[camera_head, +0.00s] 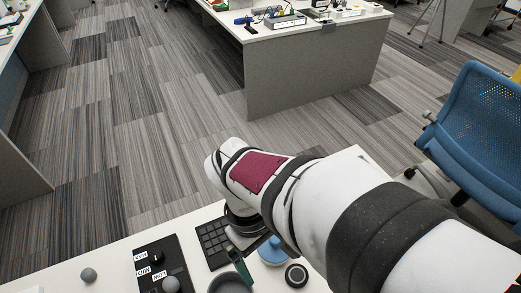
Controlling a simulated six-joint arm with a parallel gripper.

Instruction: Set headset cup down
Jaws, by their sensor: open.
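My gripper (242,256) hangs below the white arm at the front of the white table. It is mostly hidden by my own wrist; a dark finger-like part shows, and the jaws are open. A dark grey round cup-like thing (228,284) sits just below it, cut by the bottom edge. A small black round piece with a pale ring (296,275) lies on the table to the right. I cannot tell for sure which of these is the headset cup, or whether the gripper touches the dark one.
A blue round thing on a pale base (271,250) stands close right of my gripper. A black keypad (212,243) and a black labelled panel (157,270) lie left. A grey ball (88,275) sits farther left, on bare white table. A blue chair (476,130) stands at right.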

